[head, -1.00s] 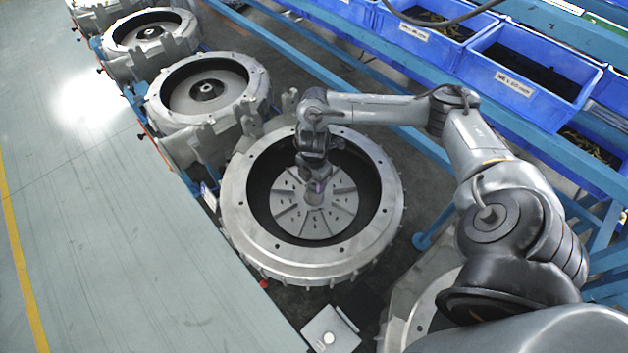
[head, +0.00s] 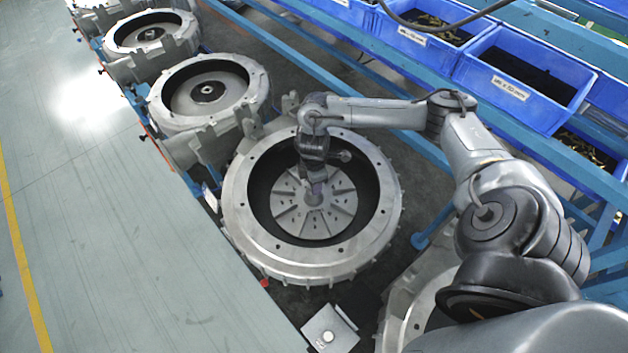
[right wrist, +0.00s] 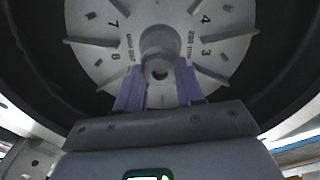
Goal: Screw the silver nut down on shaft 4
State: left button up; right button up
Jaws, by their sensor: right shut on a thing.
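My right gripper (head: 316,187) reaches down into the open round housing (head: 243,228) nearest the middle, over the hub of its slotted grey impeller (head: 337,208). In the right wrist view its two purple fingers (right wrist: 159,88) stand on either side of the central hub. They are shut on the silver nut (right wrist: 160,70), a grey round part with a dark hole, at the shaft's end. Nut and shaft look alike here, so I cannot tell where one ends or how far down the nut sits. My left gripper is not in view.
The housing's thick wall surrounds the gripper. More housings (head: 208,92) stand in a row at the upper left. Blue bins (head: 520,95) line a blue rail on the right. A small pale box (head: 330,332) lies below the housing. The floor at left is clear.

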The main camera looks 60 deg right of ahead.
jog(key=m, duration=0.4)
jog(key=shift+m, duration=0.4)
jog(key=m, duration=1)
jog(key=shift+f, duration=0.1)
jog(key=m, duration=0.5)
jog(key=o, duration=0.8)
